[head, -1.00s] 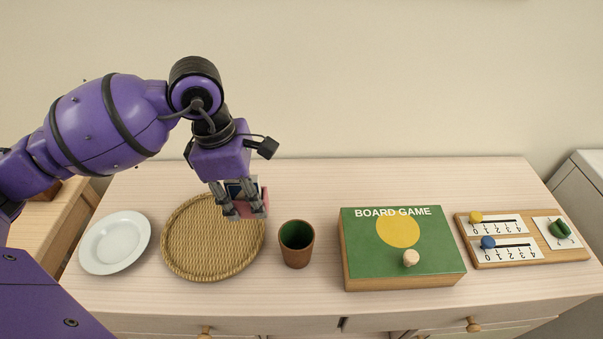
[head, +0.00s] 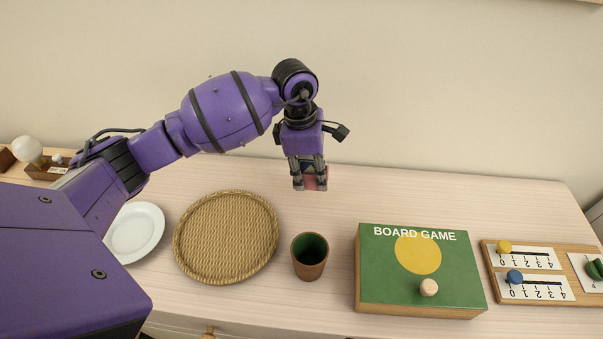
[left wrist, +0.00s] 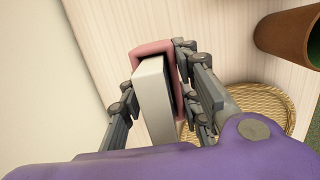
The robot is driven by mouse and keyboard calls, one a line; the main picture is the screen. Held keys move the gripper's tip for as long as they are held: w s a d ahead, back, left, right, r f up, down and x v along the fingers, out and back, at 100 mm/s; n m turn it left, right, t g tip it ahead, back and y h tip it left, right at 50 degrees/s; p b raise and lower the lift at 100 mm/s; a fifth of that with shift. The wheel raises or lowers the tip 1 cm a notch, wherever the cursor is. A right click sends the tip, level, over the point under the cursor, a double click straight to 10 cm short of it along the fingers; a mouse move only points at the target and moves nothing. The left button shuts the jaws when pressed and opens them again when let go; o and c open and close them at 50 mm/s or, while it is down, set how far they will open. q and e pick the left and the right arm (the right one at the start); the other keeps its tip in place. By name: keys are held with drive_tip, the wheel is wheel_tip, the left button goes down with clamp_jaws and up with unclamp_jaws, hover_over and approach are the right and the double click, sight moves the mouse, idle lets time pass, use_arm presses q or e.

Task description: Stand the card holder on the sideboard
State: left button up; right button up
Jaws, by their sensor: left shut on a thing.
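My left gripper (head: 311,182) is shut on the card holder (head: 318,180), a small pink holder with a dark part, in the head view. It is over the back part of the sideboard (head: 420,195), behind the brown cup. In the left wrist view the card holder (left wrist: 139,50) shows its pink rim around a pale block (left wrist: 152,95), between the two fingers. Whether its base touches the sideboard I cannot tell. My right gripper is in neither view.
A woven round mat (head: 226,240) and a white plate (head: 135,232) lie to the left. A brown cup (head: 309,262) with green inside stands in front. A green board game box (head: 440,285) and a wooden score board (head: 540,297) are to the right. The back right strip is clear.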

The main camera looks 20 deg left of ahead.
use_arm(q)
drive_tip(key=shift+w+d+f, duration=0.2)
drive_tip(key=shift+w+f, duration=0.4)
drive_tip(key=shift+f, duration=0.05)
drive_tip(key=shift+w+d+f, duration=0.2)
drive_tip(key=shift+w+f, duration=0.35)
drive_tip(key=shift+f, duration=1.6)
drive_tip(key=shift+f, duration=0.2)
drive_tip(key=o, duration=1.1)
drive_tip(key=shift+o, duration=0.2)
wheel_tip(320, 180, up, 12)
drive_tip(key=a, duration=0.1)
drive_tip(key=shift+s+a+r, duration=0.15)
drive_tip(key=shift+s+a, duration=0.05)
drive_tip(key=shift+a, duration=0.2)
